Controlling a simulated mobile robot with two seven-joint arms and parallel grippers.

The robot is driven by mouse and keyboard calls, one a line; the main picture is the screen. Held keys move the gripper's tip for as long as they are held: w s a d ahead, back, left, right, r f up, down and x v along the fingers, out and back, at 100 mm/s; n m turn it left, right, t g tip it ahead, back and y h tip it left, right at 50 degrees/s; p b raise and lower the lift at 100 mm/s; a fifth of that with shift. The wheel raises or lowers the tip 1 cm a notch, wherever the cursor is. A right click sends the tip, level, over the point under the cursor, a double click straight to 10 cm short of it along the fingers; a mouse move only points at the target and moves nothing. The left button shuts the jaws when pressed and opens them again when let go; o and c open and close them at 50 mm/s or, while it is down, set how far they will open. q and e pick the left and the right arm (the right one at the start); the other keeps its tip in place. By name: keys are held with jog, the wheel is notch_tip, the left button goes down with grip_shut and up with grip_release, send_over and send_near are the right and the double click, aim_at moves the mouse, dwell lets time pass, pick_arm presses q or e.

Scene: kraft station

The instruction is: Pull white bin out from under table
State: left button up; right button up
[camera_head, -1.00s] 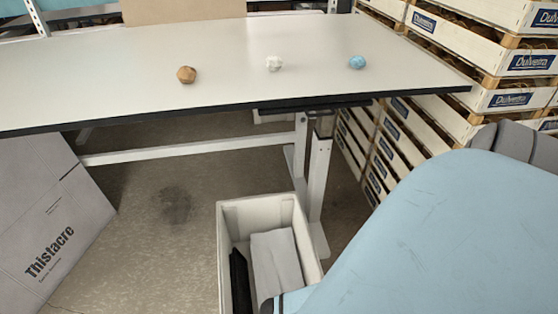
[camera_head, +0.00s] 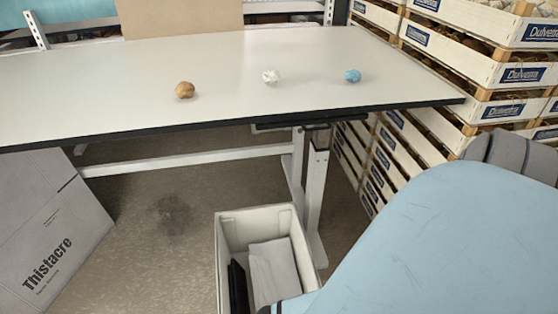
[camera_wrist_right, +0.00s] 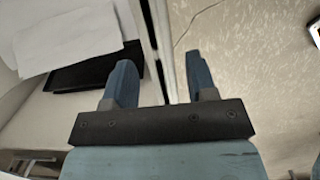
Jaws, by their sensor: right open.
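The white bin (camera_head: 258,224) stands on the floor below the table's (camera_head: 320,70) front edge, beside a table leg. It holds a light grey sheet or folded piece (camera_head: 273,270) and a dark flat item (camera_head: 238,285). In the right wrist view, the bin's wall (camera_wrist_right: 163,35) passes between the two blue fingers of my right gripper (camera_wrist_right: 160,70). One finger is on the bin's inner side, the other outside. The jaws are open; contact is unclear. In the head view, my right arm hides the bin's near corner. My left gripper is in neither view.
A Thistacre box (camera_head: 45,235) leans at the left. Stacked Dulveira crates (camera_head: 425,130) stand at the right. The table leg (camera_head: 314,190) is close to the bin's right side. Brown (camera_head: 185,90), white (camera_head: 270,77) and blue (camera_head: 352,76) balls lie on the table. Floor left of the bin is clear.

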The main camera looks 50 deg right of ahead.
jog(key=r+p, duration=0.1)
jog(key=r, duration=0.2)
jog(key=r+p, duration=0.1)
jog(key=r, duration=0.2)
jog(key=a+r, duration=0.1)
jog(key=r, duration=0.2)
jog(key=shift+w+p, duration=0.4)
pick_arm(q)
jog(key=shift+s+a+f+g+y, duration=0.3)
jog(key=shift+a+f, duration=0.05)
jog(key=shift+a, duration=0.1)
pick_arm(e)
jog(key=shift+a+r, duration=0.1)
jog(key=shift+r, duration=0.35)
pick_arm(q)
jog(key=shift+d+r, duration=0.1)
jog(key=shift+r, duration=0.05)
